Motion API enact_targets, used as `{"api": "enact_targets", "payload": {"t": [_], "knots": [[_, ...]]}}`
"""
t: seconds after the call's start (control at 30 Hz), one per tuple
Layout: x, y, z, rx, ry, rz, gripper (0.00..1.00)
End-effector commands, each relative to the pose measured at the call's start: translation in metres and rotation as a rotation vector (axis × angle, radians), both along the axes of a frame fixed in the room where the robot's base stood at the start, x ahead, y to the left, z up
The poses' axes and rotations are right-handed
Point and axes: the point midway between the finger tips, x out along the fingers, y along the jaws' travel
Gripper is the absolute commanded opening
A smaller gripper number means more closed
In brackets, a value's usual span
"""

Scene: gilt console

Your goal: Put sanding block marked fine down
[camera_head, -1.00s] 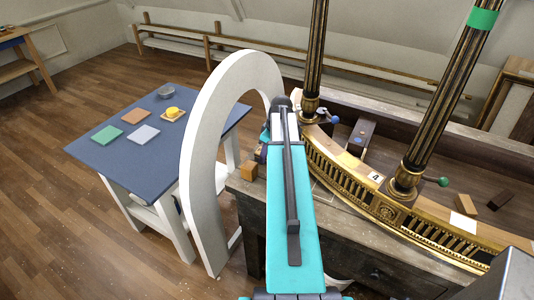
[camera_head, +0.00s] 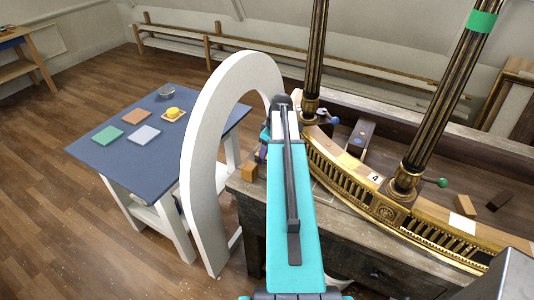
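My teal arm runs up the middle of the view and bends at a dark joint. Part of my wrist (camera_head: 262,150) shows at its left side; my gripper's fingers are hidden behind the arm or too small to make out. A small tan block (camera_head: 249,171) shows just below the wrist, at the near left corner of the workbench (camera_head: 335,235). I cannot tell whether it rests on the bench or is held. No "fine" mark can be read on any block, so I cannot tell which is the sanding block marked fine.
A blue-topped table (camera_head: 100,155) at left bears green (camera_head: 107,138), orange (camera_head: 136,117) and pale (camera_head: 143,135) squares, a yellow item (camera_head: 173,112) and a bowl (camera_head: 166,92). A white arch (camera_head: 195,190) stands between table and bench. The gilt console (camera_head: 350,180) has tall columns.

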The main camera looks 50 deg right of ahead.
Motion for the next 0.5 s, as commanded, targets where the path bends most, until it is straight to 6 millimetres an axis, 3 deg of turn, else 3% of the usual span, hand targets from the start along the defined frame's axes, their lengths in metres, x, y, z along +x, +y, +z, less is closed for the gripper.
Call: {"api": "enact_targets", "payload": {"t": [0.5], "knots": [[-0.013,-0.005,0.051,-0.002,-0.002,-0.003,0.57]]}}
